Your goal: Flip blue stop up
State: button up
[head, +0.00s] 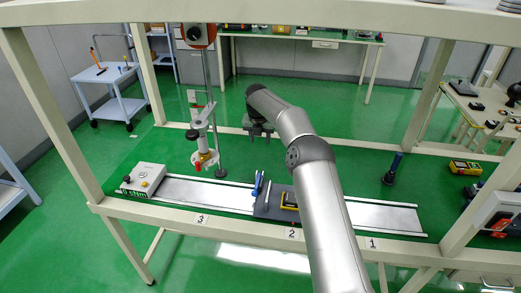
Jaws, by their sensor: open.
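The blue stop (257,185) is a small, narrow blue piece at the left edge of a dark plate (270,205) on the rail. It looks roughly upright, but it is too small to tell its exact position. My gripper (260,137) hangs above and behind the stop in the picture, clear of it. Its fingers are small and dark here; they are open with nothing seen between them.
A metal rail (205,192) runs along the green bench, with a grey box (149,178) at its left end. A vertical stand (203,130) rises left of my gripper. A yellow-black device (289,201) lies on the plate. Cream frame posts surround the bench.

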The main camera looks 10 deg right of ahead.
jog(key=b+v, duration=0.1)
jog(key=v, duration=0.9)
jog(key=shift+s, duration=0.15)
